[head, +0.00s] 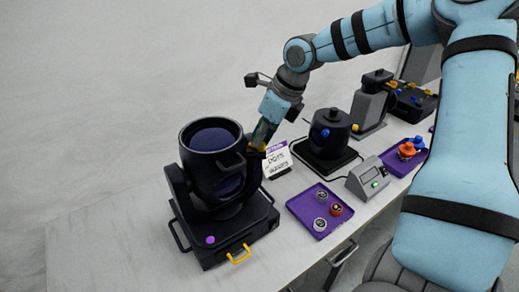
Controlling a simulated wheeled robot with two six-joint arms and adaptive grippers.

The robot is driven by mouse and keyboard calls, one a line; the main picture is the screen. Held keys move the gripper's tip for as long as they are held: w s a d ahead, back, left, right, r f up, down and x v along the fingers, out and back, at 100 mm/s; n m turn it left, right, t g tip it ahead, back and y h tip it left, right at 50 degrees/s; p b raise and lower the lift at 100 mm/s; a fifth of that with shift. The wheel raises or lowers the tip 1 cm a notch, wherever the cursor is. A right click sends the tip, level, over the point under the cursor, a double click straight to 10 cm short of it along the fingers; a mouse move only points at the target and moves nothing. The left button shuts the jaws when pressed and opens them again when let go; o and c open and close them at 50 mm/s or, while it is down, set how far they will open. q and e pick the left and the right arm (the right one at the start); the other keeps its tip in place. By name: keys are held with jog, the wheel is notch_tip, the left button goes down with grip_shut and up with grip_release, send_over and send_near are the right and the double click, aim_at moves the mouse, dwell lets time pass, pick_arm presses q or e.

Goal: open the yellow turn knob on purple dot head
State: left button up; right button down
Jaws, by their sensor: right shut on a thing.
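The purple dot head (175,192) is a black stage light with a round barrel in a yoke, standing at the left of the bench. A purple dot (211,240) marks its base, and a yellow handle (239,254) sits at the base's front. My right gripper (261,141) reaches down to the right side of the head and is shut on the yellow turn knob (257,148). Only a little yellow of the knob shows between the fingers and the yoke, so its turn angle cannot be told. My left gripper is not in view.
A small sign card (276,160) stands close to the right gripper. A purple tray (318,222) holds small round parts, beside a grey meter box (367,180). A black can with a blue knob (329,137) and another purple tray (398,168) stand further right. The bench's left end is bare.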

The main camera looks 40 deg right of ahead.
jog(key=m+b, duration=0.1)
jog(key=b, duration=0.1)
jog(key=m+h+b, duration=0.1)
jog(key=shift+s+a+f+m+b, duration=0.1)
jog(key=shift+f+m+b, duration=0.3)
jog(key=shift+r+m, duration=0.15)
jog(key=shift+m, duration=0.15)
jog(key=shift+r+m+h, duration=0.15)
jog(key=shift+m+h, duration=0.25)
jog(key=shift+r+m+p, duration=0.15)
jog(key=shift+m+p, duration=0.45)
jog(key=shift+p, duration=0.3)
pick_arm(q)
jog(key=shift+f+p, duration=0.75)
jog(key=shift+p, duration=0.2)
pick_arm(e)
jog(key=shift+m+h, duration=0.5)
jog(key=shift+m, duration=0.2)
jog(key=shift+f, duration=0.2)
jog(key=c, duration=1.8)
grip_release()
jog(key=shift+a, duration=0.1)
jog(key=shift+o, duration=0.2)
